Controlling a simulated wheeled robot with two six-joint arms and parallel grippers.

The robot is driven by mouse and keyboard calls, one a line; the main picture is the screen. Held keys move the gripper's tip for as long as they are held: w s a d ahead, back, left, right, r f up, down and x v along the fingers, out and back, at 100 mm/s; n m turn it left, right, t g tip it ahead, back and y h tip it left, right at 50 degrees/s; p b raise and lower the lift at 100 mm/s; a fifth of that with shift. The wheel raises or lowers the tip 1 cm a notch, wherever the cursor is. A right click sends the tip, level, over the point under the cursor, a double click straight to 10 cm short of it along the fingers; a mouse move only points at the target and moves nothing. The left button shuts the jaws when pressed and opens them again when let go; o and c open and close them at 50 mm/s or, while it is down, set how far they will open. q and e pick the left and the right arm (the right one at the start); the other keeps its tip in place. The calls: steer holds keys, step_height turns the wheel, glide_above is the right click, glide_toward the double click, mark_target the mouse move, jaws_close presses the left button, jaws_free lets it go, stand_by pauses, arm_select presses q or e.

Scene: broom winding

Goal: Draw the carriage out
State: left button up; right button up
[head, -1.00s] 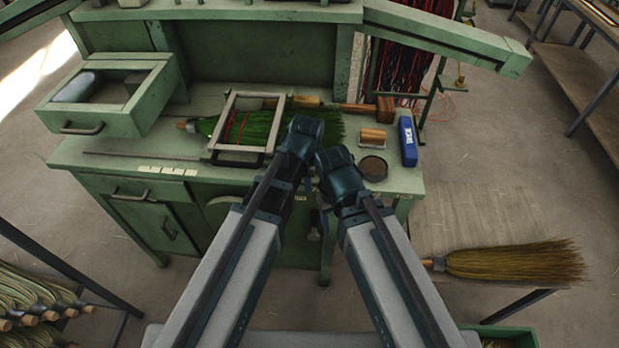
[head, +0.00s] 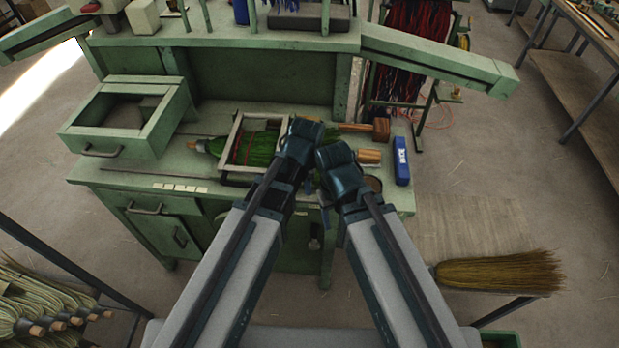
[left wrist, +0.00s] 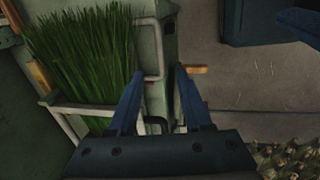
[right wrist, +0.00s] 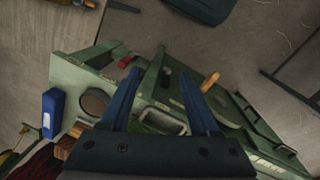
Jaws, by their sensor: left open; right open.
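A pale rectangular frame (head: 238,134), which looks like the carriage, lies on the green bench around a green-bristled broom (head: 252,148). The broom's bristles also show in the left wrist view (left wrist: 85,55). In the head view both wrists overlap the bench's front and hide the frame's right side. My left gripper (left wrist: 158,85) is open and empty; the frame (left wrist: 88,110) and bristles are at its left, and I cannot tell how far off. My right gripper (right wrist: 160,85) is open and empty, with the bench's parts beyond its fingers. The fingertips are mostly hidden in the head view.
An open green drawer box (head: 150,135) stands at the bench's left. A blue box (head: 401,160) and a wooden mallet (head: 381,129) lie at its right. A straw broom (head: 500,271) lies at the right. An orange handle (right wrist: 210,82) shows beside the right fingers.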

arm_select(q)
steer(key=shift+s+r+p, duration=0.25)
steer(key=shift+r+p, duration=0.4)
steer(key=shift+r, duration=0.55)
arm_select(e)
step_height(320, 180, up, 2)
steer(key=shift+r, duration=0.2)
